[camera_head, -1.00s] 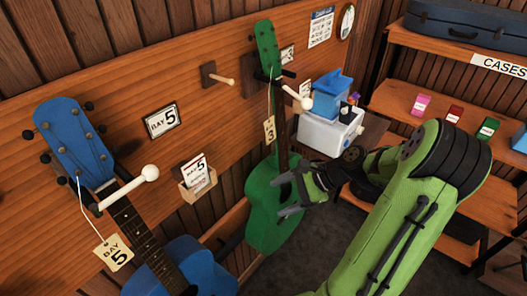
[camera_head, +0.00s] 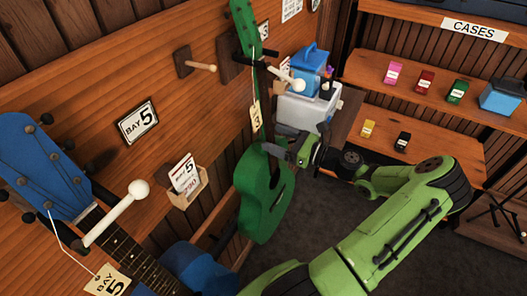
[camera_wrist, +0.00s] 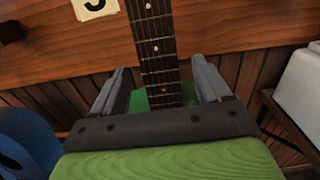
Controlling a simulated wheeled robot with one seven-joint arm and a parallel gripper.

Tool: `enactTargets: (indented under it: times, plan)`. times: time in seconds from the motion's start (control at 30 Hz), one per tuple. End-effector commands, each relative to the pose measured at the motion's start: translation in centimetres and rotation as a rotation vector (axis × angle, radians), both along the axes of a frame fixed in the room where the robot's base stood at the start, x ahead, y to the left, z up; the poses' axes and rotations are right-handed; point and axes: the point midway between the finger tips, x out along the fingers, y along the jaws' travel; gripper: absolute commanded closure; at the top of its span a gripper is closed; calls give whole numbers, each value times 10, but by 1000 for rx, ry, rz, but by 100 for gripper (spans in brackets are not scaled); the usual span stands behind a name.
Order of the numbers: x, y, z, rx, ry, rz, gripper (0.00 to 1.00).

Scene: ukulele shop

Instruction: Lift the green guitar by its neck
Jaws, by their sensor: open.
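The green guitar (camera_head: 262,200) hangs upright on the wooden wall, with a tag (camera_head: 255,115) on its neck. In the wrist view its dark fretted neck (camera_wrist: 157,50) runs down between the two grey fingers of my gripper (camera_wrist: 160,88). The fingers stand apart, one on each side of the neck, with gaps on both sides. Part of the green body (camera_wrist: 138,103) shows behind the fingers. In the head view my gripper (camera_head: 278,143) is at the lower neck, near the top of the body. Its fingers partly cover the guitar there.
A blue guitar (camera_head: 45,170) hangs at the left. A white peg (camera_head: 128,210) and an empty wooden peg (camera_head: 200,66) stick out from the wall. A white box (camera_head: 300,108) with blue items stands close right of the green guitar. Shelves (camera_head: 415,105) stand at the right.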

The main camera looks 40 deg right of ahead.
Motion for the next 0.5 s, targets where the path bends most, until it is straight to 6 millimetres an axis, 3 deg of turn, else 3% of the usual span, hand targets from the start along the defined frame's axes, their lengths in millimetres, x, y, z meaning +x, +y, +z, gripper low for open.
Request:
enactTargets:
  times: [0.2,0.47,0.5]
  plan:
    - [37,14,0,-1,0,4,23]
    - [42,15,0,-1,1,2,23]
    - [41,15,0,-1,1,2,29]
